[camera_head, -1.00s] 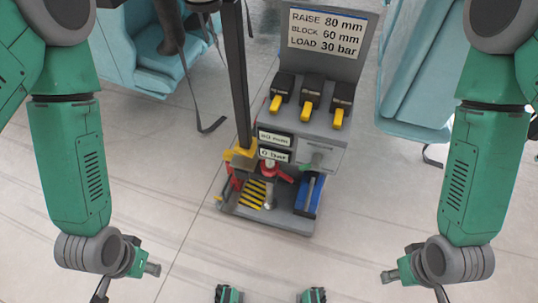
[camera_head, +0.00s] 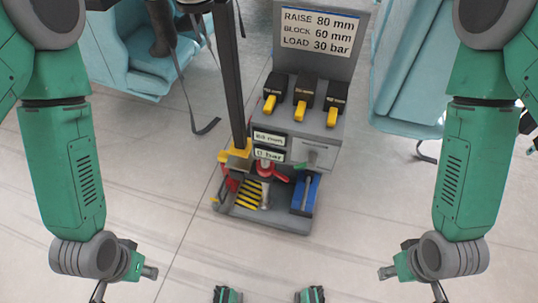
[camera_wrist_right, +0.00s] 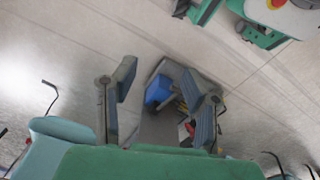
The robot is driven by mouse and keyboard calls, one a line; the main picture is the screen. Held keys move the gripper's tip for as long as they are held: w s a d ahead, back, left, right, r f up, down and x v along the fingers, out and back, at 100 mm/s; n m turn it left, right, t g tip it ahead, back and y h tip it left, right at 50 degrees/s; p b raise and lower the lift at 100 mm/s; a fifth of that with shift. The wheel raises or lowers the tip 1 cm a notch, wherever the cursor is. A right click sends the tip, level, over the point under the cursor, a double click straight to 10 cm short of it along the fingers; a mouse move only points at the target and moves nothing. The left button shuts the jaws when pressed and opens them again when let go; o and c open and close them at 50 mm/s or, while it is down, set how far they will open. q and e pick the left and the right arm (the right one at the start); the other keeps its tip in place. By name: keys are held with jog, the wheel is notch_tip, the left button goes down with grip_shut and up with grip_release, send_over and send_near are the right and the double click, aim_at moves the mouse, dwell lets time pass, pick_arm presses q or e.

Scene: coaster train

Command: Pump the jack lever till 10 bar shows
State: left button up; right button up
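The jack stand (camera_head: 262,217) is on the floor ahead, between my arms. Its lower display (camera_head: 269,154) seems to read 0 bar, though the text is blurred. A lever (camera_head: 308,190) stands over a blue block (camera_head: 304,197) at its right side. A red handle (camera_head: 272,171) sits left of it. My left gripper (camera_head: 142,262) is at the lower left, seems open, and is well away from the jack. My right gripper (camera_head: 396,262) is at the lower right, also away from it. The right wrist view shows its two fingers (camera_wrist_right: 163,100) spread and empty, with the jack beyond.
A sign (camera_head: 320,35) on the stand reads raise 80 mm, block 60 mm, load 30 bar. Several yellow-handled levers (camera_head: 302,110) sit below it. Teal seats (camera_head: 145,60) stand behind on both sides.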

jog(key=shift+o, duration=0.5)
jog(key=w+a+f+m+t+y+b, duration=0.1)
jog(key=w+a+f+y+b, duration=0.2)
jog(key=f, duration=0.4)
jog(key=w+a+f+m+t+b, duration=0.2)
jog(key=w+a+f, duration=0.2)
jog(key=a+f, duration=0.2)
jog(key=m+t+y+b, duration=0.6)
jog(key=m+t+b, duration=0.6)
jog(key=m+b, duration=0.15)
send_near(303, 214)
jog(key=shift+n, duration=0.25)
jog(key=b+x, duration=0.1)
jog(key=x, duration=0.3)
jog(key=f+b+x, duration=0.1)
jog(key=x, duration=0.2)
jog(key=b+x, duration=0.1)
jog(key=x, duration=0.3)
jog(key=shift+w+f+b, duration=0.2)
jog(key=shift+w+b, duration=0.15)
jog(key=shift+w, duration=0.1)
